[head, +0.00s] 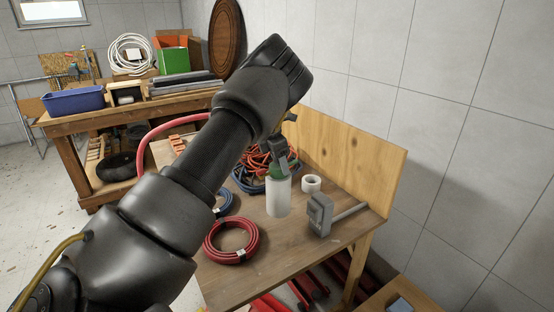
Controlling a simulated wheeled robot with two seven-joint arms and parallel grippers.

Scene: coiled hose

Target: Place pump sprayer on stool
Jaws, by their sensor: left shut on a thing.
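The pump sprayer (278,197), a white bottle with a green upper part, is upright at the middle of the wooden table (262,272). My left gripper (279,160) comes down from above and is shut on its upper part. My arm and the gripper hide some of the sprayer's top. I cannot tell whether its base touches the tabletop. A low wooden piece (374,304) at the bottom right edge may be the stool; it is cut off by the frame. My right gripper is not in view.
Near the sprayer are a red hose coil (208,247), a white tape roll (311,184), a grey tool (320,214) with a rod, and tangled orange cords (252,164). A wooden board (375,165) stands along the back right. A workbench (62,123) holds a blue bin (73,101).

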